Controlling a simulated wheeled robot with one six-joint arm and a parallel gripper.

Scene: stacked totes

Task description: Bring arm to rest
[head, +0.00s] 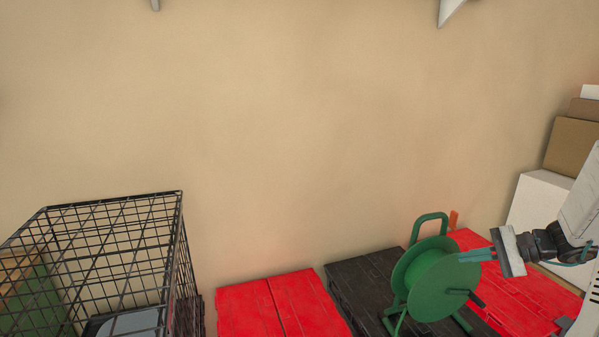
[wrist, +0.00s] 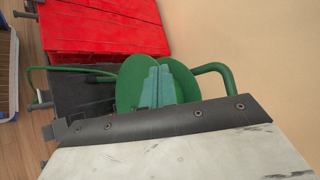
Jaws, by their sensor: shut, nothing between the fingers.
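My gripper (head: 466,257) is at the right of the head view, shut and empty, with its fingers pointing left. In the head view its fingertips overlap the right side of a green cable reel (head: 428,272); I cannot tell whether they touch. In the wrist view the teal fingers (wrist: 158,87) are together in front of the reel's green discs (wrist: 132,82). The reel stands on a black tote lid (head: 365,283). Part of my arm shows at the right edge of the head view.
Red tote lids lie left (head: 262,305) and right (head: 515,293) of the black one. A black wire cage (head: 110,235) stands at the lower left. Cardboard boxes (head: 573,146) and a white box (head: 538,203) are stacked at the right. The beige wall (head: 290,120) behind is bare.

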